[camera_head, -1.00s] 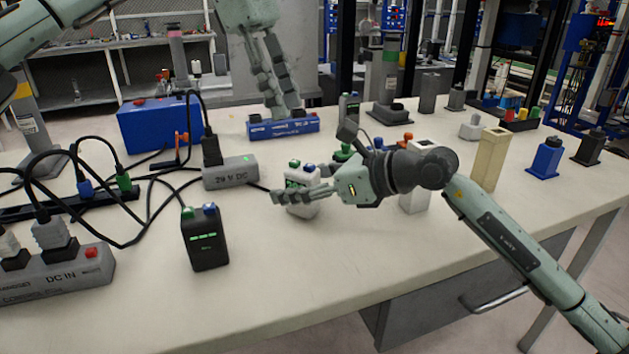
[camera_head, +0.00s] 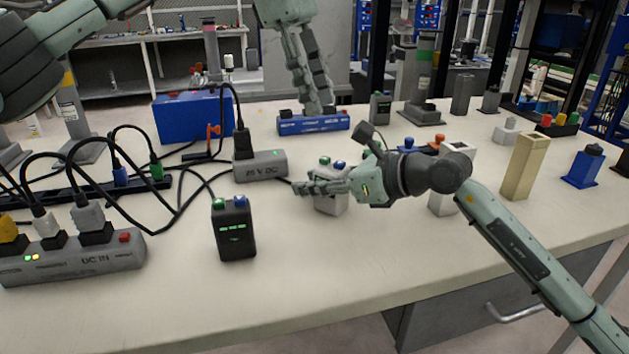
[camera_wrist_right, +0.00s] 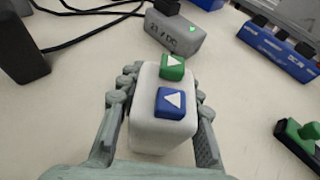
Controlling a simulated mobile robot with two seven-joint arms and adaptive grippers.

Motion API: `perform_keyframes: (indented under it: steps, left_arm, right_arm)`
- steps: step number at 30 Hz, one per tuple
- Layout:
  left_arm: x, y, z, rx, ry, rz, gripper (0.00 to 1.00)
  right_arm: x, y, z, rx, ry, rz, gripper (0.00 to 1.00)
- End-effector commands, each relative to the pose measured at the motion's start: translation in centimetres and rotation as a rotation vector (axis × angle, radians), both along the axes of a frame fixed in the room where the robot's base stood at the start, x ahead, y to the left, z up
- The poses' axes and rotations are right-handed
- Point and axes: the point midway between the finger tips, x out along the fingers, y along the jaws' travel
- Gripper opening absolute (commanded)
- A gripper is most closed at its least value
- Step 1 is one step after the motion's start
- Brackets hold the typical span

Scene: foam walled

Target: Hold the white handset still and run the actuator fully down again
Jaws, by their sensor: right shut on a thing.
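The white handset (camera_head: 333,204) stands upright on the table, with a green and a blue button on top. In the right wrist view the handset (camera_wrist_right: 160,138) sits between the fingers, its blue button nearer and green button farther, each with a white arrow. My right gripper (camera_head: 325,188) is shut around its sides, fingers pointing left; they hide part of its body in the head view. My left gripper (camera_head: 320,107) points down at the blue bar-shaped box (camera_head: 313,124). Its fingers are close together and its grip is unclear. I cannot tell which object is the actuator.
A black handset (camera_head: 233,229) stands left of the white one. A grey DC box (camera_head: 260,166), a cabled power strip (camera_head: 75,262) and a blue case (camera_head: 188,117) are at left. A beige block (camera_head: 523,167) stands at right. The front middle of the table is clear.

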Motion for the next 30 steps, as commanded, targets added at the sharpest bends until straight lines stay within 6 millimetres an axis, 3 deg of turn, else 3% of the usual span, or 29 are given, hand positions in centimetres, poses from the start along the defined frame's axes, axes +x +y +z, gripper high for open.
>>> perform_keyframes:
  steps: [1,9,30]
  left_arm:
    - [0.00,0.00,0.00,0.000,0.000,0.000,0.34]
    - [0.00,0.00,0.00,0.000,0.000,0.000,0.01]
    - [0.00,0.00,0.00,0.000,0.000,0.000,0.00]
  right_arm:
    - [-0.01,-0.01,-0.01,0.000,0.000,0.000,0.01]
    - [-0.01,-0.02,-0.02,-0.001,0.001,0.000,0.00]
    - [0.00,-0.03,-0.03,-0.001,0.001,0.000,0.00]
